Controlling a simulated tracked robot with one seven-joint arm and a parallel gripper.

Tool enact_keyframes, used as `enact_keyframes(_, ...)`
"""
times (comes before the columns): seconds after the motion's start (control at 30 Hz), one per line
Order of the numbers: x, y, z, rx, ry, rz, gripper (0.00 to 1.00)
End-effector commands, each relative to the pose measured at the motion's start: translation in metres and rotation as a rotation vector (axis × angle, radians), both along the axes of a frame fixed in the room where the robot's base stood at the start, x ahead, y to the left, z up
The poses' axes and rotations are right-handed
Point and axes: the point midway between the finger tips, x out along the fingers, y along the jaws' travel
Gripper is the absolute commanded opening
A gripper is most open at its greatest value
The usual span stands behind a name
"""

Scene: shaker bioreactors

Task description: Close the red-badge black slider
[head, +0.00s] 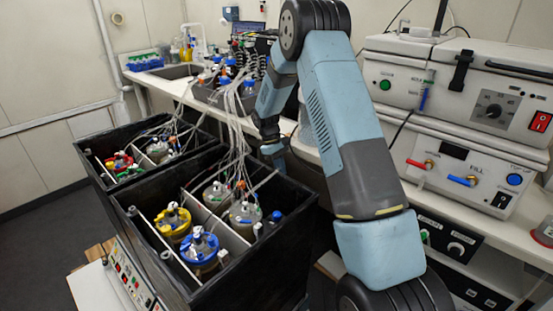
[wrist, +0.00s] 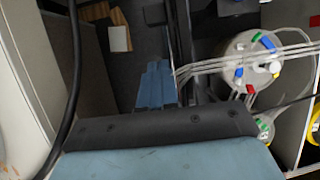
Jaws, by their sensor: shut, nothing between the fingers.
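Two open-topped black boxes hold lidded vessels: the nearer black box (head: 262,262) with yellow and blue lids, and the farther black box (head: 92,176) with a red lid. No red badge on a black slider can be made out, so I cannot tell which part is the slider or how far open it stands. My gripper (head: 277,166) is at the far right side of the nearer box, partly hidden by the box and tubes. In the wrist view its blue fingers (wrist: 156,88) are together and empty, pointing down beside a black wall.
A white-lidded vessel (wrist: 252,60) with thin tubes lies right of the fingers in the wrist view. Tubes (head: 238,125) rise from the boxes to the bench. The bench (head: 345,180) with white instruments (head: 470,165) stands close on the right.

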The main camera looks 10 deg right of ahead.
Motion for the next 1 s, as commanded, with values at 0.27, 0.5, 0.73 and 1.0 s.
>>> enact_keyframes(0.27, -0.024, -0.017, 0.003, -0.001, -0.002, -0.001, 0.00)
enact_keyframes(0.5, -0.027, -0.019, 0.003, -0.001, -0.003, 0.000, 0.00)
enact_keyframes(0.73, -0.028, -0.020, 0.003, 0.000, -0.003, -0.001, 0.00)
enact_keyframes(1.0, -0.061, -0.042, 0.004, 0.000, -0.002, -0.003, 0.00)
